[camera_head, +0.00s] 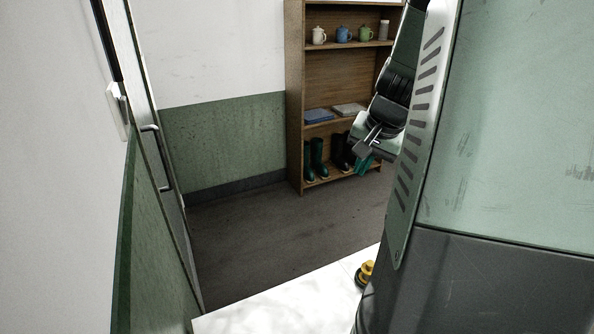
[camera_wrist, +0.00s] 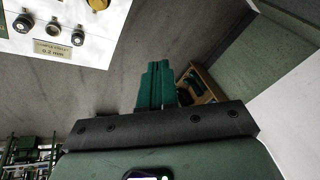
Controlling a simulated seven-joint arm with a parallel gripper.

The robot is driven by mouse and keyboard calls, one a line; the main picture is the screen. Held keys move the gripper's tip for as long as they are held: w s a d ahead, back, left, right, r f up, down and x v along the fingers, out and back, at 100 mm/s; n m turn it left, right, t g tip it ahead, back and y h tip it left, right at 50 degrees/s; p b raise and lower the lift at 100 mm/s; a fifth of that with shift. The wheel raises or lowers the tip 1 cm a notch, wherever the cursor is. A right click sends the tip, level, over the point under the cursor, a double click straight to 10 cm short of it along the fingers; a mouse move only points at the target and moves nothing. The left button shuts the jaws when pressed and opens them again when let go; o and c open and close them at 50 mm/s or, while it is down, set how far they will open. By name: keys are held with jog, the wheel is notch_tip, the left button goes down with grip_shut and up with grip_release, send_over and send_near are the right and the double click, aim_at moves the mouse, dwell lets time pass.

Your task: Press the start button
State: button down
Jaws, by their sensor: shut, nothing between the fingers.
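My gripper (camera_head: 364,162) has green fingers and hangs in the air in front of the shelf in the head view. In the wrist view its fingers (camera_wrist: 157,84) are together, with nothing between them. A white panel (camera_wrist: 38,8) at the upper left of the wrist view carries a row of dark round controls (camera_wrist: 52,29) and a yellow part (camera_wrist: 98,4) cut by the top edge. The fingers are apart from this panel. I cannot tell which control is the start button. In the head view a yellow and black knob (camera_head: 364,274) is partly hidden.
The knob is on a white surface (camera_head: 290,310) at the bottom. A wooden shelf (camera_head: 294,90) with mugs, folded cloths and boots stands at the back. A door handle (camera_head: 158,160) is at left. Green machinery (camera_wrist: 22,155) shows at the wrist view's lower left. Open floor (camera_head: 270,225) lies between.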

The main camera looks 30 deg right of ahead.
jog(key=s+d+f+m+y, duration=0.2)
jog(key=s+d+f+m, duration=0.4)
jog(key=s+d+f, duration=0.55)
jog(key=s+d+f+m+t, duration=0.2)
jog(key=s+f+m, duration=0.2)
jog(key=s, duration=0.5)
jog(key=s+d+f+m+t, duration=0.2)
jog(key=s+f+m, duration=0.2)
jog(key=s, duration=0.5)
jog(key=shift+d+m+t, duration=0.25)
jog(key=shift+m+t, duration=0.05)
jog(key=shift+m, duration=0.1)
jog(key=shift+f, duration=0.1)
jog(key=shift+f, duration=0.1)
jog(key=shift+f, duration=4.3)
jog(key=shift+f, duration=0.1)
jog(key=shift+f, duration=0.35)
